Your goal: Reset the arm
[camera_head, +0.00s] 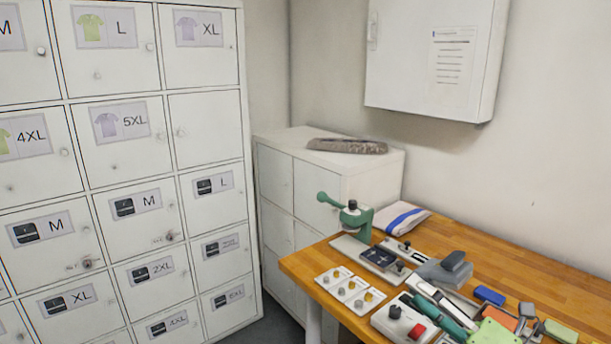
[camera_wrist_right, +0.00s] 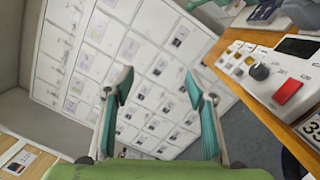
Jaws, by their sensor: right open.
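My right gripper (camera_head: 423,297) is at the bottom of the head view, over the front part of the wooden table. Its teal fingers point away from its green body, toward the lockers. In the right wrist view the gripper (camera_wrist_right: 158,88) is open, with its two teal fingers wide apart. Nothing is between the fingers; only the locker fronts show behind the gap. My left gripper is not in view.
The wooden table (camera_head: 301,265) holds a device with a red switch (camera_head: 416,331), a knob panel (camera_head: 350,289), a green press (camera_head: 352,220) and several small blocks. White lockers (camera_head: 205,117) stand left. A white cabinet (camera_head: 420,60) hangs above. Open floor lies between lockers and table.

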